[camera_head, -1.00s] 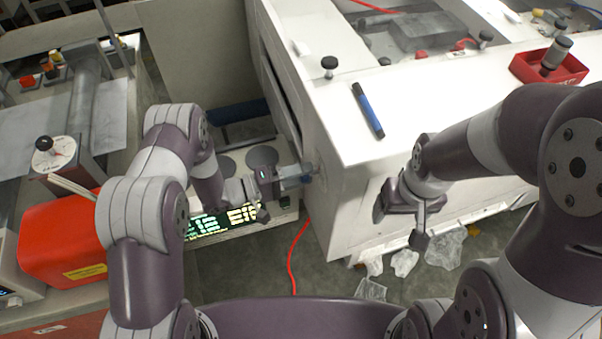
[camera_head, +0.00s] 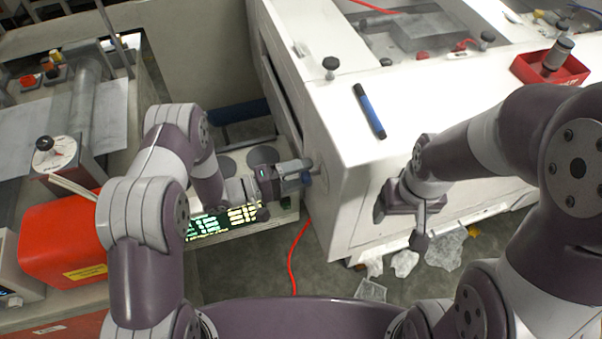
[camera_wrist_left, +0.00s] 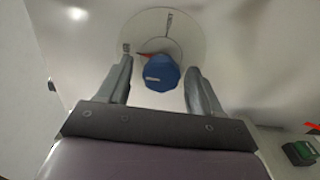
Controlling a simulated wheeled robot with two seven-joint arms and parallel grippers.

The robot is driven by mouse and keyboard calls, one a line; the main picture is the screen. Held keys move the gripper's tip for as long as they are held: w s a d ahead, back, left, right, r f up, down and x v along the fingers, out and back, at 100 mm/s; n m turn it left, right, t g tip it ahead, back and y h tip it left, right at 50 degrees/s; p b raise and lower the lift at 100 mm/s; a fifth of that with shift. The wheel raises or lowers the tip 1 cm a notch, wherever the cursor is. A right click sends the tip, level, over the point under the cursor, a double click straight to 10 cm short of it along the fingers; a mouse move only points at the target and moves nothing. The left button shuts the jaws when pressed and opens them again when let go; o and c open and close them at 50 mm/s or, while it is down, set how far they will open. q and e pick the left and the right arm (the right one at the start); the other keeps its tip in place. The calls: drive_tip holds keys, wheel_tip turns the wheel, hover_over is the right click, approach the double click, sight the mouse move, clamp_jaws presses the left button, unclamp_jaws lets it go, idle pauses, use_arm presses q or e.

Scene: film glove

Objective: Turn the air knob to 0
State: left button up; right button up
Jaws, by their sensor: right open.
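The blue knob (camera_wrist_left: 162,74) sits on a round pale dial plate (camera_wrist_left: 190,35) with dark marks and a red pointer, in the left wrist view. The plate is on the end face of the white cabinet (camera_head: 335,200). My left gripper (camera_wrist_left: 160,72) has one finger on each side of the knob, with a visible gap on both sides. In the head view my left gripper (camera_head: 304,172) is close against that face, and the dial is mostly hidden. Any figures on the dial are too small to read. My right gripper (camera_head: 420,238) hangs open and empty in front of the cabinet.
A blue marker (camera_head: 369,111) and a red bin (camera_head: 548,68) lie on the cabinet top. A lit green display (camera_head: 225,221) is below my left forearm. A red box (camera_head: 62,240) stands at the left. A red cable and clear scraps lie on the floor.

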use_arm(q)
drive_tip(key=b+v, duration=0.3)
drive_tip(key=v, duration=0.9)
drive_tip(key=shift+a+b, duration=0.3)
drive_tip(key=shift+b, duration=0.05)
drive_tip(key=shift+s, duration=0.1)
